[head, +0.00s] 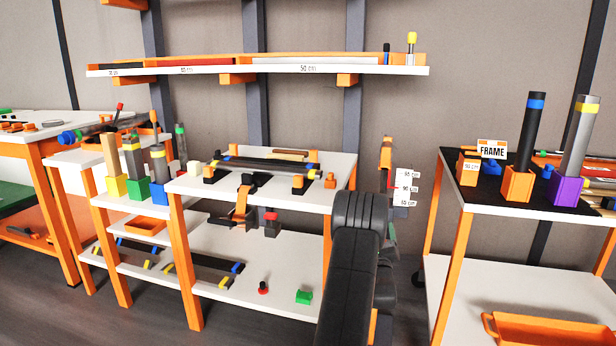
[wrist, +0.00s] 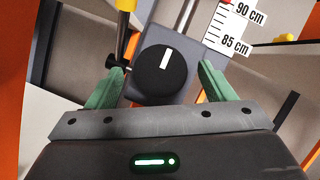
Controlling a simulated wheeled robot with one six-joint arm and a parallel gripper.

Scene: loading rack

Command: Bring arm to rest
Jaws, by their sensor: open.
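My gripper (wrist: 161,70) is open in the wrist view, its two green fingers spread wide. A round black knob (wrist: 160,82) with a white mark sits in the gap between the fingers, on a grey block (wrist: 185,40). The fingers look apart from the knob, and nothing is held. In the head view my black arm stands in front of the gap between the middle bench and the right bench. It hides most of the gripper and the knob there.
A white height scale (head: 404,188) is close to the gripper, and its 85 and 90 cm marks show in the wrist view. The middle bench (head: 250,192) is left of the arm, the right bench (head: 480,205) to its right. A long shelf (head: 260,68) runs above.

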